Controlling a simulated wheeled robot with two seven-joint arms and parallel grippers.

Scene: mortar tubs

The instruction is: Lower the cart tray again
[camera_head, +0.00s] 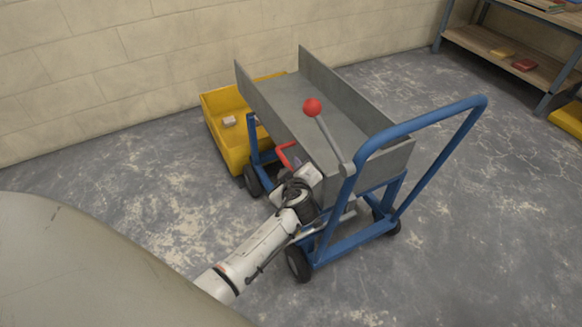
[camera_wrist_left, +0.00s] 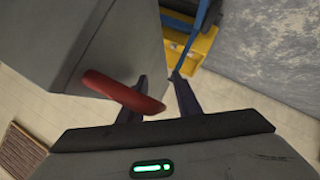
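The grey cart tray (camera_head: 325,97) sits on a blue-framed cart (camera_head: 343,238), with its far open end toward the yellow tub. How far it tilts is hard to tell. A red handle (camera_head: 284,152) juts from its left side. My left gripper (camera_head: 293,168) is at that handle. In the left wrist view the red handle (camera_wrist_left: 112,88) crosses in front of one finger, its end between the two fingers. The left gripper's fingers (camera_wrist_left: 160,98) stand apart; contact is unclear. A lever with a red ball knob (camera_head: 312,107) rises near the push bar. My right gripper is not in view.
A yellow tub (camera_head: 215,125) with a small pale block (camera_head: 229,121) inside stands beyond the cart by the wall. The blue push bar (camera_head: 440,111) rises at the right. A shelf (camera_head: 515,45) stands at the back right.

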